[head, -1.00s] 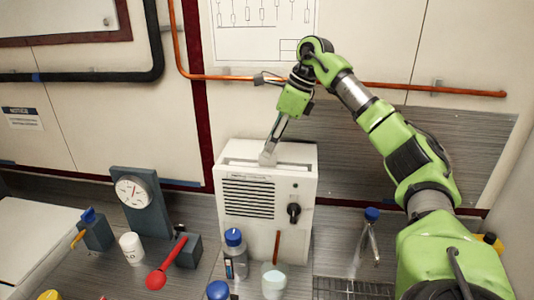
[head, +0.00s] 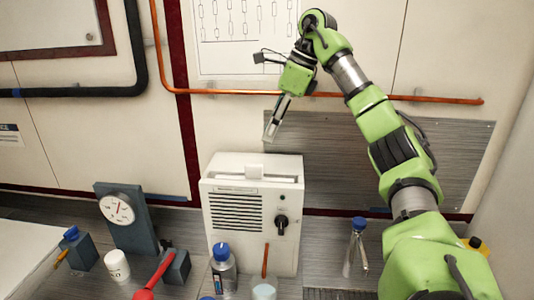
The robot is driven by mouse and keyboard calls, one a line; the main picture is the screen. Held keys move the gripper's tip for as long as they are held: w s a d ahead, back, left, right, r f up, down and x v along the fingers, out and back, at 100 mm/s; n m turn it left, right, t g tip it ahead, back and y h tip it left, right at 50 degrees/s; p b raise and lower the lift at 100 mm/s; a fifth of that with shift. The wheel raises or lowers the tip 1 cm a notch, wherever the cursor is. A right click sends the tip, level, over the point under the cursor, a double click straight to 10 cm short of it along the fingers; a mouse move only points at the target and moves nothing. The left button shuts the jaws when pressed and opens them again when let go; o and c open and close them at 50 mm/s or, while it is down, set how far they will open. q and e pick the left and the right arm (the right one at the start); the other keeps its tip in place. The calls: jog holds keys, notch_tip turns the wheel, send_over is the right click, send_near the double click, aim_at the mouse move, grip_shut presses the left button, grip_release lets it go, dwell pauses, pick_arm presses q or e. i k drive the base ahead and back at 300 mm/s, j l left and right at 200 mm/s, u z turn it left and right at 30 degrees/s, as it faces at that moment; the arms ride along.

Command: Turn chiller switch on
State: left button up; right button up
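The chiller appears to be the white box (head: 252,225) with a slatted vent, standing on the bench against the wall. A black rotary knob (head: 281,222) is on the right of its front face, with a small dark dot above it. A small white tab (head: 254,172) stands up from the slot on its top. My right gripper (head: 270,134) points down above the back of the box, apart from the tab and knob. Its fingers are seen edge-on, so their opening is unclear. I see nothing held in it. My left gripper is out of view.
A dial gauge (head: 118,209) and a red-handled item (head: 152,280) are left of the box. A blue-capped bottle (head: 223,270) and a pale cup (head: 264,291) stand in front. A blue-capped flask (head: 355,250) stands right. An orange pipe (head: 400,97) crosses the wall behind.

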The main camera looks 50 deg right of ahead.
aim_at(281, 221)
jog(key=z, duration=1.35)
